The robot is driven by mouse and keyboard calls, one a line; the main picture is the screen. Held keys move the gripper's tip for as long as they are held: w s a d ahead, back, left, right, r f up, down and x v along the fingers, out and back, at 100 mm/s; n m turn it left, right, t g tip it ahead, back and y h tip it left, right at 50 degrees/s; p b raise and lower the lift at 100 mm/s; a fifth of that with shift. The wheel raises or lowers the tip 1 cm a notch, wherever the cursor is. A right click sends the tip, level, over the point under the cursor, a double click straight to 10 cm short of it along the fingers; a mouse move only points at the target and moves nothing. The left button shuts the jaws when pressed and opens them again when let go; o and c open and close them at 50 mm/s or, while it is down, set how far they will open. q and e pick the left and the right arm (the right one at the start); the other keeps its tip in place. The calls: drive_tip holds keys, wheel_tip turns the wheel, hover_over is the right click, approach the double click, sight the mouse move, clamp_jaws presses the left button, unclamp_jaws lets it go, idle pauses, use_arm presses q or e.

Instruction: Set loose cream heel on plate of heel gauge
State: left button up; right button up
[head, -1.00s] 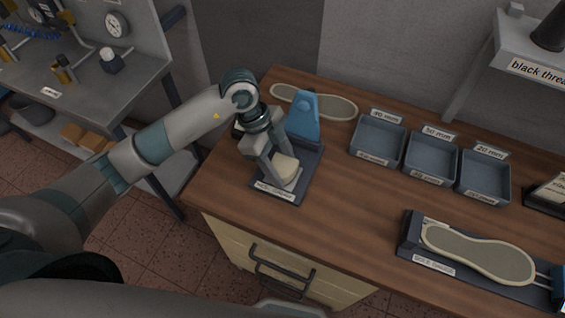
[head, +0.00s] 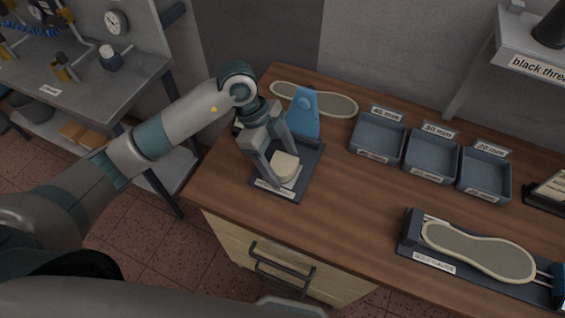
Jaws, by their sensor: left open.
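The cream heel (head: 286,166) sits on the plate of the heel gauge, near its front. The heel gauge (head: 305,113) has a blue upright at the back and a dark base with a label at the front edge. My left gripper (head: 279,175) is open, with its fingers pointing down around or just beside the heel; I cannot tell whether a finger touches it. The gripper hides part of the gauge. My right gripper is not in view.
Three grey-blue trays (head: 431,157) with size labels stand to the right. A sole gauge (head: 426,262) holding a sole (head: 480,250) lies at the front right. Another sole (head: 340,105) lies behind the heel gauge. The middle of the wooden bench (head: 340,210) is clear.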

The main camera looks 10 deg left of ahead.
use_arm(q)
drive_tip(key=b+v, duration=0.2)
drive_tip(key=v, duration=0.9)
drive_tip(key=shift+b, duration=0.4)
